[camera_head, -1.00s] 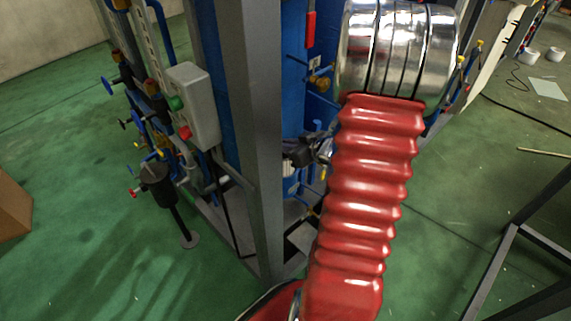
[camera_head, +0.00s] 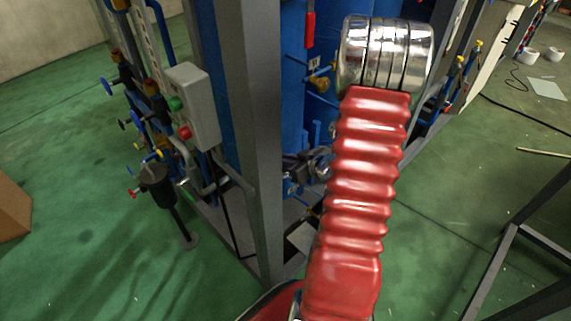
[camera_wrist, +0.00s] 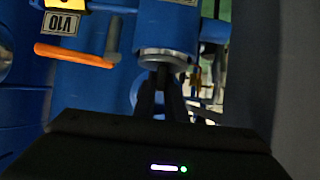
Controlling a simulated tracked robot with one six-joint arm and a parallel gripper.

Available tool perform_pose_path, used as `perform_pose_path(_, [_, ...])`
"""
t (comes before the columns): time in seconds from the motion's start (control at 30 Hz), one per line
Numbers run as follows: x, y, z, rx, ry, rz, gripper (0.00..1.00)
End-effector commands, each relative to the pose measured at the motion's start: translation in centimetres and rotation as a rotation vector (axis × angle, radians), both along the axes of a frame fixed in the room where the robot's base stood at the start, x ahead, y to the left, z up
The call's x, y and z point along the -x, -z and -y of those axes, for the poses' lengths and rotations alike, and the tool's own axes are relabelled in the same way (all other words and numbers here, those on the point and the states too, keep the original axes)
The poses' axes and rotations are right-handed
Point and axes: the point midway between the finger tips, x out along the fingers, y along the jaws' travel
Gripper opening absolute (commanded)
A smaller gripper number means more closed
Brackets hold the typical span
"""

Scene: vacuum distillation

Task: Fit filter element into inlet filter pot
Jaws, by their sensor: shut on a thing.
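My gripper (camera_wrist: 161,85) shows in the wrist view as two dark fingers close together. They are shut on a small dark thing, likely the filter element, which is mostly hidden and too dark to make out. The fingertips are at the lower edge, in the picture, of a blue cylinder (camera_wrist: 168,28) with a silver rim, which may be the inlet filter pot. I cannot tell whether they touch.
An orange-handled valve (camera_wrist: 75,56) with a V10 tag is left of the cylinder in the wrist view. A grey frame post (camera_head: 252,140) stands left of my arm. A control box (camera_head: 192,105) and a black pot on a stand (camera_head: 157,185) are further left.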

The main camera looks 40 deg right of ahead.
Motion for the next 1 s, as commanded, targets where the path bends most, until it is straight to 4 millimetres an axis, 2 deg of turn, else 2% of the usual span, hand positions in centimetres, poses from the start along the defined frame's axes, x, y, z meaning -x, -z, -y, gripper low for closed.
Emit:
perform_pose_path(0.1, [0.0,1.5,-0.1,-0.004,-0.001,0.000,0.00])
perform_pose_path(0.23, [0.0,2.3,0.0,-0.001,0.000,0.001,0.00])
perform_pose_path(0.67, [0.0,2.7,0.0,-0.001,-0.001,0.001,0.00])
perform_pose_path(0.7, [0.0,2.6,0.0,-0.001,-0.001,0.001,0.13])
perform_pose_path(0.77, [0.0,2.6,0.0,0.000,-0.001,0.001,0.18])
perform_pose_path(1.0, [0.0,2.6,0.0,-0.001,-0.001,0.001,0.18])
